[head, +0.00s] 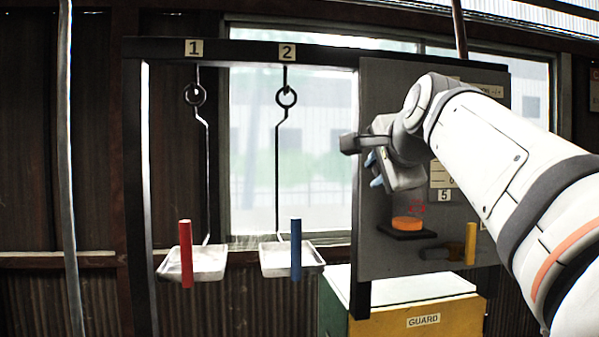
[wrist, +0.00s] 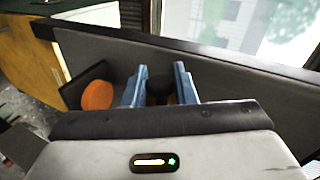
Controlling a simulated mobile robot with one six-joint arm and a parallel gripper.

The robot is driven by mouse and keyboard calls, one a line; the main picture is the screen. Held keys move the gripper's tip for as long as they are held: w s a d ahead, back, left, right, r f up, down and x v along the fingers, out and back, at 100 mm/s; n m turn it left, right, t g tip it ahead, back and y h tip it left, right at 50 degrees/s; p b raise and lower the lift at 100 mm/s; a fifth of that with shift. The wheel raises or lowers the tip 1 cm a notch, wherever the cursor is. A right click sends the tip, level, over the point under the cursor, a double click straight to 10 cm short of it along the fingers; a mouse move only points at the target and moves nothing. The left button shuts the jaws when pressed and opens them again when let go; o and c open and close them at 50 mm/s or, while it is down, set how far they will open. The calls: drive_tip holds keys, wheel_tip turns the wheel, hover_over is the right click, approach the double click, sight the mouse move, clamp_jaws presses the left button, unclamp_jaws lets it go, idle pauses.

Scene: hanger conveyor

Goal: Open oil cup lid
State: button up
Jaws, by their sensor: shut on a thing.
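My gripper (wrist: 159,76) has its two blue fingers either side of a small dark round cap, which looks like the oil cup lid (wrist: 160,84), and is shut on it. A brownish body shows just below the cap, partly hidden by the fingers and gripper housing. In the head view my gripper (head: 376,169) is at the left part of the grey panel (head: 385,100), above and left of an orange disc. The cup and lid are hidden there behind the gripper. I cannot tell whether the lid has lifted.
The orange disc (head: 407,223) sits on a small black shelf (head: 412,234). Below it are a dark fitting (head: 440,252) and a yellow cylinder (head: 470,243). A yellow GUARD box (head: 400,325) stands below.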

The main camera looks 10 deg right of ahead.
drive_tip(key=shift+a, duration=0.1)
idle(0.3)
drive_tip(key=o, duration=0.9)
drive_tip(key=shift+f, duration=0.1)
drive_tip(key=shift+s, duration=0.1)
drive_tip(key=b+v, duration=0.1)
drive_tip(key=v, duration=0.6)
drive_tip(key=shift+s+b, duration=0.3)
drive_tip(key=shift+b, duration=0.1)
drive_tip(key=shift+a, duration=0.1)
